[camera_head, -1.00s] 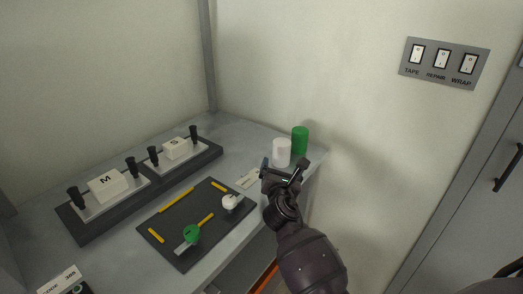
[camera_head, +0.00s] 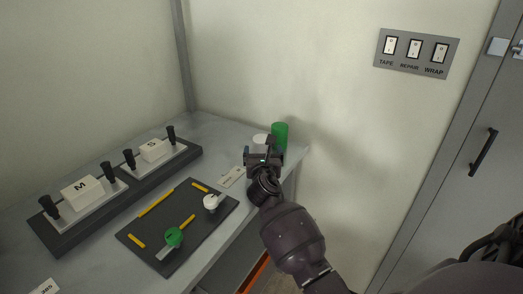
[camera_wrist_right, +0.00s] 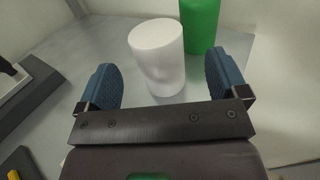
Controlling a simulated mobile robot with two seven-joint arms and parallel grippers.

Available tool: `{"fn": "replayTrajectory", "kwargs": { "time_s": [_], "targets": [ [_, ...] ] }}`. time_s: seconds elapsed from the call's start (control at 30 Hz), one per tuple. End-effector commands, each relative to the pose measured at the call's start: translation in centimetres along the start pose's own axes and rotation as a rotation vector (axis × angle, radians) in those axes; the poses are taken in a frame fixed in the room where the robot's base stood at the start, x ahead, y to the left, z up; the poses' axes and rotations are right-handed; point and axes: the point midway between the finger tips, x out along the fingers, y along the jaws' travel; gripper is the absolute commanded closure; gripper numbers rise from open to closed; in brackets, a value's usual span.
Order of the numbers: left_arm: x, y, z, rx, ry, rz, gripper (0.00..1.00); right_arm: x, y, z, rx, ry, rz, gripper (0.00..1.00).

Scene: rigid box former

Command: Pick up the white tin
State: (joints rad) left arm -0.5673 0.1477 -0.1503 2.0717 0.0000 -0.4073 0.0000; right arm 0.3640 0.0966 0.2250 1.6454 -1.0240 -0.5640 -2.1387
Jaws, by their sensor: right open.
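The white tin (camera_wrist_right: 158,55) stands upright on the grey table, ahead of and between the two blue finger pads of my right gripper (camera_wrist_right: 163,82) in the wrist view. In the head view the white tin (camera_head: 260,139) is mostly hidden behind my right gripper (camera_head: 264,152). My right gripper is open and empty. I cannot tell from these views whether a pad touches the tin. My left gripper is not in view.
A green tin (camera_head: 280,135) stands close behind the white tin, also seen in the wrist view (camera_wrist_right: 200,24). A dark mat (camera_head: 150,232) with yellow strips, a green knob and a white knob lies left. The M and S blocks stand farther left. A wall panel (camera_head: 417,54) has switches.

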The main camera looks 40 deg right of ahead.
Motion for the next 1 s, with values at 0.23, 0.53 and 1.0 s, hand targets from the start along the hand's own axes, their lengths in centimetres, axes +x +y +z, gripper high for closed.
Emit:
{"fn": "replayTrajectory", "kwargs": {
  "time_s": [0.23,0.53,1.0],
  "targets": [
    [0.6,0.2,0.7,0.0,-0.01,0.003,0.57,3.2,0.3,0.2,-0.001,0.002,-0.001,0.08],
    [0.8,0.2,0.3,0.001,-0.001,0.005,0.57,4.6,0.3,0.4,0.0,0.0,0.0,0.08],
    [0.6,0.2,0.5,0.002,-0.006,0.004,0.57,4.5,0.3,0.4,0.0,0.0,0.0,0.6]
  ]
}}
